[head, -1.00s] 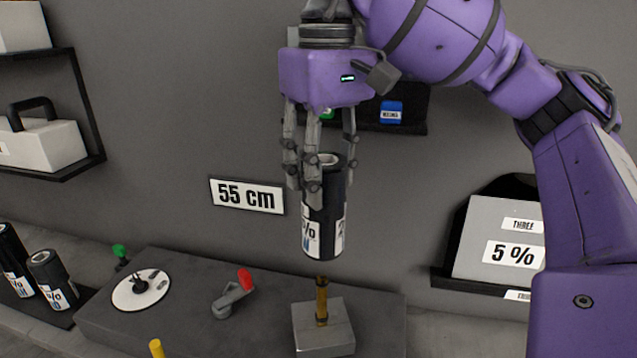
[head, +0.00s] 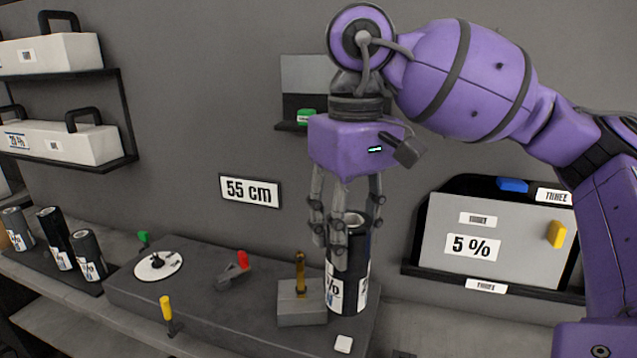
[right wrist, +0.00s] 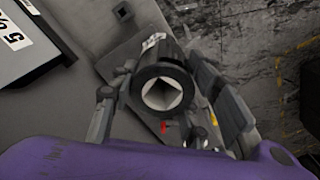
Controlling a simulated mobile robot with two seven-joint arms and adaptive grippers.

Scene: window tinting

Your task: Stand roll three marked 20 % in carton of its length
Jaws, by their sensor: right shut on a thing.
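My right gripper (head: 345,228) is shut around the upper part of a black roll (head: 348,292) with a white label, only part of which is readable. The roll is upright, just right of a brass peg (head: 300,268) on a grey block (head: 302,308). I cannot tell whether its base touches the bench. The right wrist view shows the roll's open end (right wrist: 163,72) between the fingers. A white carton (head: 75,143) with black handles, its label seeming to read 20 %, lies on the lower left shelf. My left gripper is out of view.
Several black rolls (head: 58,245) stand at the left. The bench (head: 205,285) carries a white dial (head: 158,266), a red-tipped lever (head: 236,268) and a yellow-tipped lever (head: 167,312). A grey panel marked 5 % (head: 500,225) stands at right. A 55 cm sign (head: 250,190) is on the wall.

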